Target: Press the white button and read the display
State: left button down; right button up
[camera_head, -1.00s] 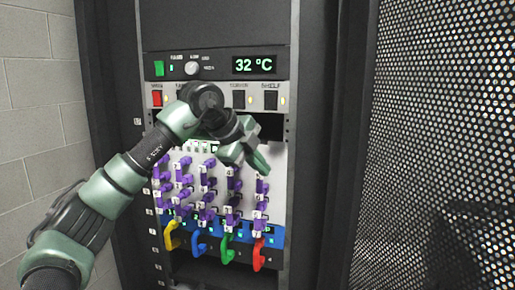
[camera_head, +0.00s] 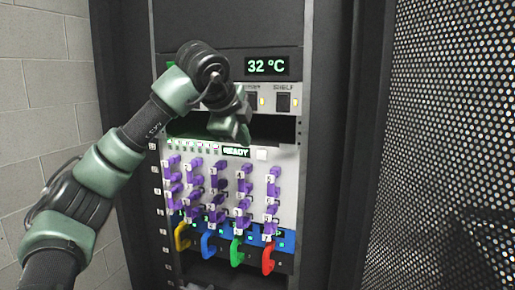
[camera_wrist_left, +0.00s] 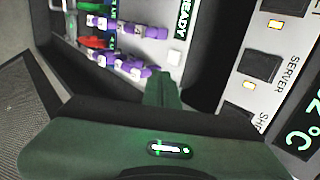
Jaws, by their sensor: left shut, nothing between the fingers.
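In the left wrist view the button (camera_wrist_left: 174,58) and the READY display (camera_wrist_left: 184,22) show beyond the fingers. My left gripper (camera_head: 243,138) is shut and empty, its tips just above and left of the button in the head view. In the wrist view its green fingertips (camera_wrist_left: 161,82) appear apart from the button; the exact gap is hard to judge. My right gripper is not in view.
Rows of purple levers (camera_head: 218,190) fill the panel below the button. Coloured handles (camera_head: 238,252) hang lower down. Above are dark switches (camera_head: 283,102) and a 32 °C readout (camera_head: 267,65). A perforated door (camera_head: 440,150) stands at right, a block wall (camera_head: 45,90) at left.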

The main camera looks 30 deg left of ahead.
aim_at(261, 155)
pick_arm(q)
jog(key=p+x, duration=0.1)
jog(key=x, duration=0.2)
jog(key=w+r+p+x, duration=0.1)
jog(key=p+x, duration=0.1)
jog(key=x, duration=0.2)
jog(key=r+p+x, duration=0.1)
jog(key=x, duration=0.2)
jog(key=shift+w+a+f+p, duration=0.25)
jog(key=shift+w+p, duration=0.15)
jog(key=shift+w, duration=0.2)
jog(key=shift+w+f, duration=0.1)
jog(key=shift+w, duration=0.1)
jog(key=shift+a, duration=0.1)
